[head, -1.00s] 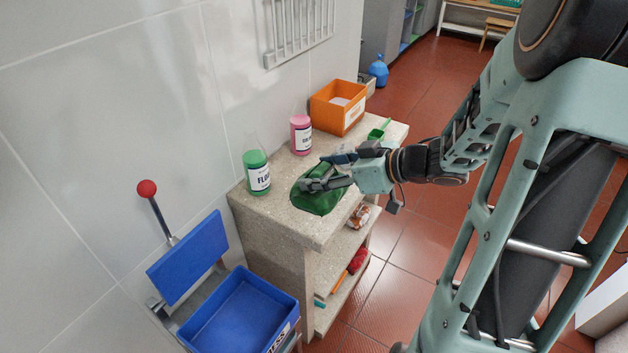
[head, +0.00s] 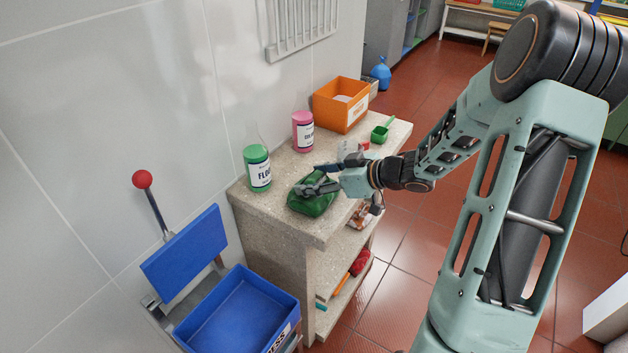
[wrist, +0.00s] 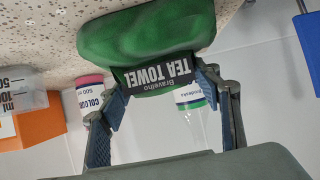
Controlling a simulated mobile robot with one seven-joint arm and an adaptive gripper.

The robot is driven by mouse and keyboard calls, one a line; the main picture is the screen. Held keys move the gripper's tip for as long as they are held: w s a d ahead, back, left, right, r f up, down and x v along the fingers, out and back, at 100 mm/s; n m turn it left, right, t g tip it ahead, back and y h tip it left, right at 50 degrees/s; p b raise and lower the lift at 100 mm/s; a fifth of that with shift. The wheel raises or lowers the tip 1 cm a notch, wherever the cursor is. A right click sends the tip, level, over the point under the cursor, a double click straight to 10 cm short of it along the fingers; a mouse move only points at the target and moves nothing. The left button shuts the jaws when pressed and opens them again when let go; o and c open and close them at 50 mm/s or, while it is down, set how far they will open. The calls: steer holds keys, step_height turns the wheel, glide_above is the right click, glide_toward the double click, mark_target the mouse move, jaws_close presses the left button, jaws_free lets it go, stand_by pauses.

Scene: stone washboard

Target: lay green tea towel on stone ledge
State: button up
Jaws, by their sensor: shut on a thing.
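The green tea towel (head: 312,204) is a folded, soft bundle at the front part of the speckled stone ledge (head: 262,218). In the wrist view the towel (wrist: 140,45) shows a black label reading TEA TOWEL, upside down. My gripper (head: 318,186) is shut on the towel, with one finger at each side of the label in the wrist view (wrist: 160,88). The towel is over the ledge top; I cannot tell whether its underside touches the stone.
A pink bottle (head: 303,132), an orange box (head: 341,104) and a green scoop (head: 382,131) stand farther along the ledge. A blue tray (head: 240,310) sits at front left.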

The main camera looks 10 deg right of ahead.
steer(key=shift+f, duration=0.1)
steer(key=o, duration=1.4)
steer(key=shift+r, duration=0.2)
steer(key=shift+s+d+r, duration=0.2)
steer(key=shift+d, duration=0.05)
steer(key=p+v, duration=0.2)
steer(key=v, duration=0.9)
steer(key=shift+s+d, duration=0.1)
steer(key=shift+s, duration=0.1)
